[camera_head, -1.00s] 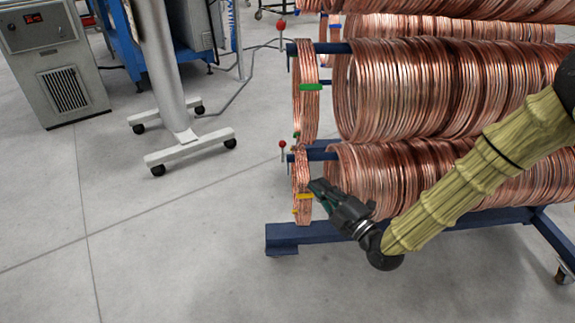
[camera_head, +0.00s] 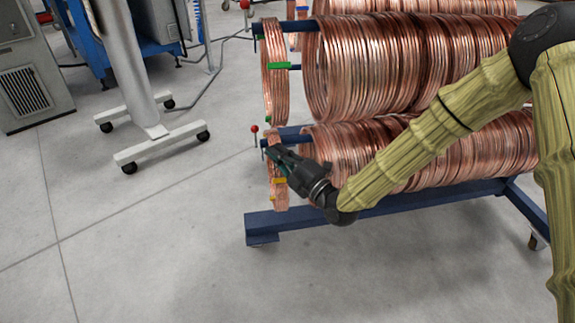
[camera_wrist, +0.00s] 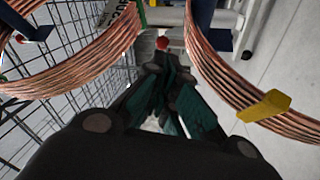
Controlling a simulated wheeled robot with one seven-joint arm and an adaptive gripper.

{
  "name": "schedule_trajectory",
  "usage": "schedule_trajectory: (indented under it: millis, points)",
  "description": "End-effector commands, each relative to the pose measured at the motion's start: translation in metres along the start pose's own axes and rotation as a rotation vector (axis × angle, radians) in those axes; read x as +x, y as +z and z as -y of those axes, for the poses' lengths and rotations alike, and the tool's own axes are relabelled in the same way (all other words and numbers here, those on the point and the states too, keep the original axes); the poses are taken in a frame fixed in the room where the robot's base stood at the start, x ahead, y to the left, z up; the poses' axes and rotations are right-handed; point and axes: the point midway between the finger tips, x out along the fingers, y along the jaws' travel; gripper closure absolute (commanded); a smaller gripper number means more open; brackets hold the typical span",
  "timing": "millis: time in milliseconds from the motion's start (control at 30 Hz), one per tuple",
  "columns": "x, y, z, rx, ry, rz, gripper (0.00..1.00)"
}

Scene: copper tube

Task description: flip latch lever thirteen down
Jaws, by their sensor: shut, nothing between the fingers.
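A lever with a red ball knob (camera_head: 254,129) stands upright at the left end of the lower blue rack bar (camera_head: 290,136). The red knob (camera_wrist: 162,43) also shows in the wrist view, just beyond my fingertips. I cannot read a number on it. My gripper (camera_head: 268,151) is shut and empty, at the bar's left end, just right of and below the red knob. In the wrist view my gripper (camera_wrist: 160,72) points toward the knob between two curves of copper tube. My fingers hide part of the lever's base. A second red-knobbed lever (camera_head: 245,4) stands at the upper bar.
A thin copper coil (camera_head: 277,195) with a yellow tag (camera_head: 279,181) hangs around my gripper's area. Large copper coils (camera_head: 350,150) fill the bars to the right. A white wheeled stand (camera_head: 150,140) is at left. The floor in front is clear.

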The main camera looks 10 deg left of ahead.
Motion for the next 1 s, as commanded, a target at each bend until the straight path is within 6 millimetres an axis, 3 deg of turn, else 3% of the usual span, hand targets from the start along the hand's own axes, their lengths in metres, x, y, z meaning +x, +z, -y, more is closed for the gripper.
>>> schedule_trajectory:
  millis: [200, 433, 1000]
  points:
    - [0.035, 0.001, 0.003, 0.000, 0.002, -0.001, 1.00]
    - [0.062, 0.001, 0.002, 0.000, 0.002, 0.000, 1.00]
    - [0.072, 0.000, -0.001, -0.002, -0.001, 0.001, 1.00]
